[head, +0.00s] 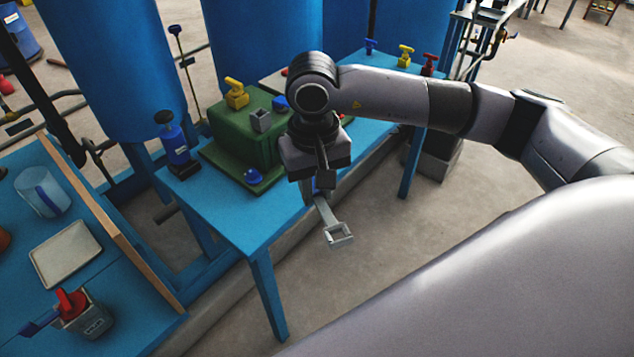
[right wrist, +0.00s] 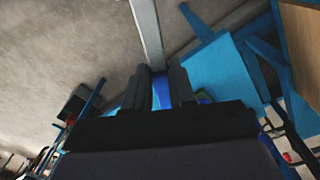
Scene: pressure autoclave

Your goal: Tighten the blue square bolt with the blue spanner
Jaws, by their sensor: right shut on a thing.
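My right gripper (head: 319,181) is shut on a spanner (head: 338,235) and holds it above the floor, in front of the blue table. The spanner's grey shaft and open square head point down and away from the jaws. In the right wrist view, a blue part (right wrist: 161,92) shows between the fingers (right wrist: 160,88), and the grey shaft (right wrist: 147,35) runs out beyond them. A green block (head: 235,135) on the table carries a blue piece (head: 253,176) low at its front and another blue piece (head: 280,103) on top, partly behind my arm. I cannot tell which is the square bolt.
The green block also carries a yellow piece (head: 236,93) and a grey square piece (head: 261,120). A blue bottle-like object (head: 175,142) stands left of it. A grey holder (head: 85,318) with red and blue handles, and a tray (head: 66,254), sit on the left bench.

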